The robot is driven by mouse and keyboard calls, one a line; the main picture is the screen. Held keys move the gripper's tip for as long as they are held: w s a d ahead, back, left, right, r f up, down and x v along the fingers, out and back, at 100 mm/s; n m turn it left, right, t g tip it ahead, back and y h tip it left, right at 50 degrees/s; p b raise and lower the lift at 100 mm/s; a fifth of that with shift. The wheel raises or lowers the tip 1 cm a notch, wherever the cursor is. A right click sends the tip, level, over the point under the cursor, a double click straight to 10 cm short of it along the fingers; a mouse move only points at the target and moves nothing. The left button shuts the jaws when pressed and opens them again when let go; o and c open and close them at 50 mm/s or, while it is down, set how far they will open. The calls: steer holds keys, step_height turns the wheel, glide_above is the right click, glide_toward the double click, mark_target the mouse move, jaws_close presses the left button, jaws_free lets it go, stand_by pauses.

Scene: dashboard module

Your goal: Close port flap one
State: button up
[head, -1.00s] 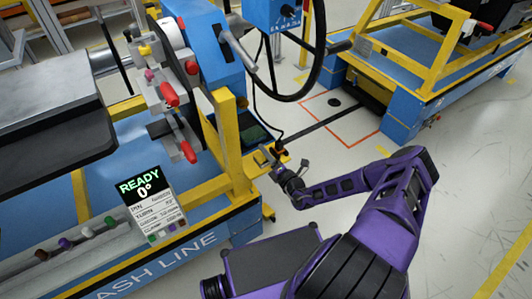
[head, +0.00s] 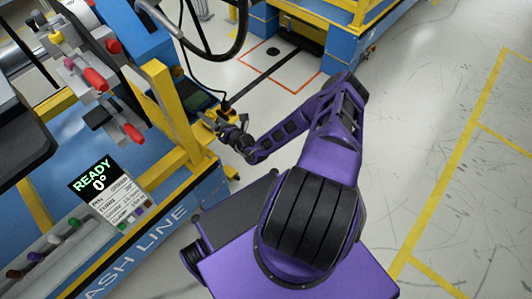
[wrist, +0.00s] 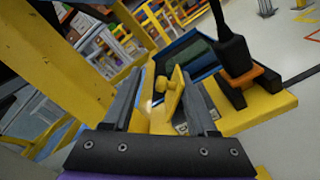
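In the wrist view, the two dark fingers of my gripper (wrist: 166,72) are apart, one on each side of a yellow upright piece with a round knob (wrist: 168,85). This piece looks like the port flap, but no label reads, so I cannot tell if it is flap one. I cannot tell whether the fingers touch it. It stands on a yellow bracket (wrist: 262,112). In the head view, my gripper (head: 228,128) is at this bracket (head: 206,118), on the right side of the dashboard stand; the flap is too small to make out.
A black plug with a cable (wrist: 234,58) stands upright on the bracket, close to the right finger. A yellow post (wrist: 50,60) rises on the left. The floor (head: 440,130) at right is clear.

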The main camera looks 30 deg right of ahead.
steer(key=n, duration=0.1)
steer(key=a+n, duration=0.1)
steer(key=n+p, duration=0.1)
steer(key=shift+s+a+r, duration=0.15)
steer(key=shift+a+r, duration=0.1)
steer(key=n, duration=0.1)
steer(key=a+n, duration=0.1)
steer(key=n, duration=0.1)
steer(key=shift+s+a+n+p, duration=0.15)
steer(key=shift+s+n+p, duration=0.05)
steer(key=shift+n+p, duration=0.1)
steer(key=s+d+f+n+g+y, duration=0.2)
steer(key=s+n+g+y, duration=0.55)
steer(key=s, duration=1.45)
steer(key=s+d+r+n+g+h, duration=0.3)
steer(key=d+n+g+h, duration=0.1)
steer(key=d+n+g, duration=0.4)
steer(key=shift+s+n+g, duration=0.15)
steer(key=shift+n+g, duration=0.5)
steer(key=shift+n, duration=0.6)
steer(key=shift+h, duration=0.25)
